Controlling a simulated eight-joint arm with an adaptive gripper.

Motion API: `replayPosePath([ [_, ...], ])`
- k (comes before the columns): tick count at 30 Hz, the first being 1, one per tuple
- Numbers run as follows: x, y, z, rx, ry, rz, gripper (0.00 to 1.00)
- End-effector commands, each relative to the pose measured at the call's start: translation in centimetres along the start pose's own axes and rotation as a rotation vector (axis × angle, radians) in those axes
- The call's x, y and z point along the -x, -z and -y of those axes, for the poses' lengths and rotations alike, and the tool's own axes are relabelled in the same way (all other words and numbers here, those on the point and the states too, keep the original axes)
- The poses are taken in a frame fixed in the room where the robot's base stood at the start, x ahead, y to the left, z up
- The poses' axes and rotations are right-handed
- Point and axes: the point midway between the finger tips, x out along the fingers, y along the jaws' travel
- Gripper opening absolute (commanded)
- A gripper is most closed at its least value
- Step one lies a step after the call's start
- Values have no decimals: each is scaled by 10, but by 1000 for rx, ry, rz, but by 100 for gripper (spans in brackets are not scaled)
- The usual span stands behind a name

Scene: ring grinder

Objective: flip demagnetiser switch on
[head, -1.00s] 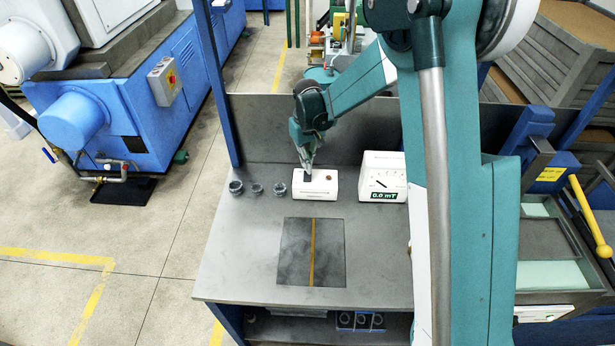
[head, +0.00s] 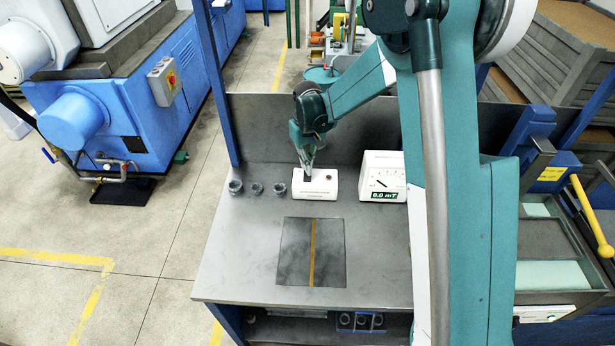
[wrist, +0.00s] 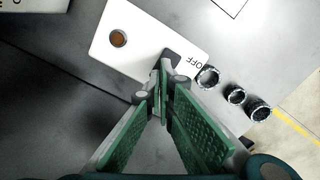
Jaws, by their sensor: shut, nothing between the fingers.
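The white demagnetiser switch box (head: 325,186) stands near the back of the bench. In the wrist view the box (wrist: 137,55) shows a dull amber lamp (wrist: 118,38), the word OFF at one end and a dark switch (wrist: 172,56) beside that word. My gripper (head: 308,174) is over the left end of the box, pointing down. In the wrist view my gripper (wrist: 160,68) is shut and empty, with its fingertips at the dark switch. They partly hide it, and I cannot tell whether they touch it. The lamp looks unlit.
A meter (head: 383,178) reading 0.0 mT stands to the right of the box. Several metal rings (head: 257,189) sit to its left. A dark plate (head: 296,252) with a yellow stripe lies in front on the bench (head: 230,260). A grey panel rises behind.

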Motion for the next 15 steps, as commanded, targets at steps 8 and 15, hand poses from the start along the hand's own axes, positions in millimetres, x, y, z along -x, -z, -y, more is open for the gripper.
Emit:
replayPosePath([
  [8,-3,0,0,0,0,0,0],
  [15,-6,0,0,0,0,0,0],
])
